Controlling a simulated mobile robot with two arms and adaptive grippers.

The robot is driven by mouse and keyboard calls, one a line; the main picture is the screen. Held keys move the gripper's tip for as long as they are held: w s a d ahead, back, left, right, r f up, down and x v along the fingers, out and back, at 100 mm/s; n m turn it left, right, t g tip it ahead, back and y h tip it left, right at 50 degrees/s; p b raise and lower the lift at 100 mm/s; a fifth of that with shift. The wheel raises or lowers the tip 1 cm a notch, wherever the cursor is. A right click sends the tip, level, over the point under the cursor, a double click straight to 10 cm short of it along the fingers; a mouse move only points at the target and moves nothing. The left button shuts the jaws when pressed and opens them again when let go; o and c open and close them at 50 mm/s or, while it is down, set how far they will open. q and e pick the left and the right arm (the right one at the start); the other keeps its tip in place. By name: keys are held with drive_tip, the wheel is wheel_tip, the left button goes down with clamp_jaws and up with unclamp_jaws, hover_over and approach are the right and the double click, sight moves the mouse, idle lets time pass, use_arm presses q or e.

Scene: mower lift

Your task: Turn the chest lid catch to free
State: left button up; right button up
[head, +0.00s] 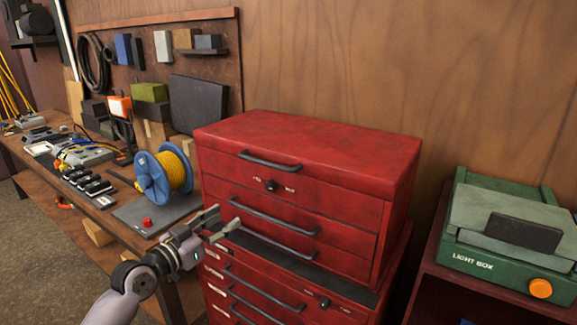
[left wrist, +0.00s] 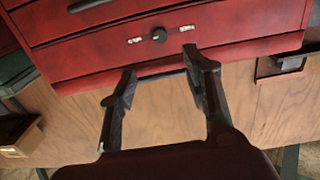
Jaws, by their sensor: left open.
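The red tool chest (head: 300,170) stands against the wood wall with its lid down. The lid catch (head: 270,185) is a small dark knob on the front, below the lid handle (head: 270,160), with a small white label on each side. The labels are too small to read, and I cannot tell which way the knob points. My left gripper (head: 222,222) is open and empty, in front of the chest's left side, lower than the catch and left of it. In the left wrist view the catch (left wrist: 158,34) shows beyond the open fingertips (left wrist: 160,62), apart from them. My right gripper is not seen.
A lower red cabinet with handles and another dark knob (head: 324,302) is under the chest. The workbench at left holds a blue reel with yellow cord (head: 163,178). A green light box (head: 515,240) stands at right. A drawer handle (head: 272,215) sticks out near the gripper.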

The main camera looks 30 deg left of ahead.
sight(268, 186)
use_arm(q)
drive_tip(key=w+p, duration=0.1)
drive_tip(key=w, duration=0.4)
drive_tip(key=w+d+p, duration=0.1)
drive_tip(key=w+p, duration=0.1)
drive_tip(key=w, duration=0.3)
drive_tip(key=w+p, duration=0.1)
drive_tip(key=w, duration=0.4)
drive_tip(key=shift+w+d+r, duration=0.15)
drive_tip(key=shift+w+r, duration=0.2)
drive_tip(key=shift+r, duration=0.05)
drive_tip(key=shift+w+d+f+p, duration=0.1)
drive_tip(key=shift+w+p, duration=0.2)
drive_tip(key=shift+w, duration=0.35)
clamp_jaws()
